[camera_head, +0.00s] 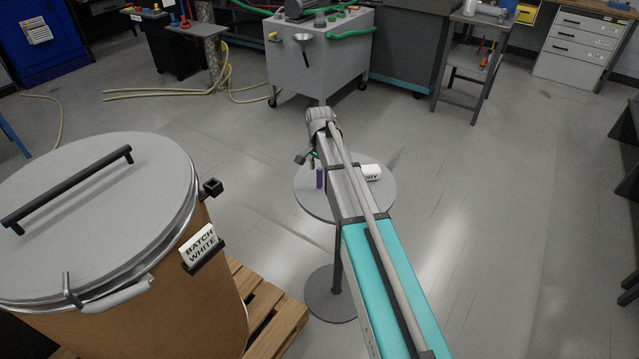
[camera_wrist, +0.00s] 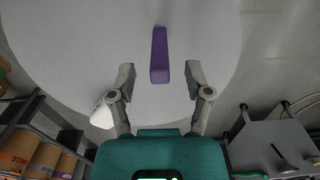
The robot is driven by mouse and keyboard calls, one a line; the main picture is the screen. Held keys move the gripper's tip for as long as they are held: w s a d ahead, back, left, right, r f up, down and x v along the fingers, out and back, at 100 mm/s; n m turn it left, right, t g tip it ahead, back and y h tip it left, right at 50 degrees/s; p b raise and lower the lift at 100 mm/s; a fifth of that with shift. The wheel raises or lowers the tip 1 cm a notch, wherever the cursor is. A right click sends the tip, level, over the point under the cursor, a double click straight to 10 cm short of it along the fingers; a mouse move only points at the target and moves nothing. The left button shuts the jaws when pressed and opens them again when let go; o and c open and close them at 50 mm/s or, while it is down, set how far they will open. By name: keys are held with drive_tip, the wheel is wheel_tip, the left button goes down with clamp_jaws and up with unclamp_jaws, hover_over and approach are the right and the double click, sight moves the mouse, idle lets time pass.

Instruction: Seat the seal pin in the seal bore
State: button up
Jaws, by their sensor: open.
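A purple upright pin, which I take for the seal pin (camera_head: 319,178), stands on the small round grey table (camera_head: 382,199). In the wrist view the purple pin (camera_wrist: 160,56) lies between and just beyond the two fingertips of my gripper (camera_wrist: 160,82). The jaws are spread wide, with a gap on each side of the pin. In the head view my arm hides most of the gripper. A black block (camera_head: 212,187) sticks out from the rim of the large drum (camera_head: 215,290); I cannot tell if it holds the seal bore.
A white block lettered "DRY" (camera_head: 371,173) lies on the round table, right of my arm. The drum has a grey lid (camera_head: 110,215), a black handle and a "BATCH WHITE" label (camera_head: 199,244), and stands on a wooden pallet (camera_head: 270,310).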

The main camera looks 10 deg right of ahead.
drive_tip(key=shift+f, duration=0.3)
idle(0.4)
clamp_jaws()
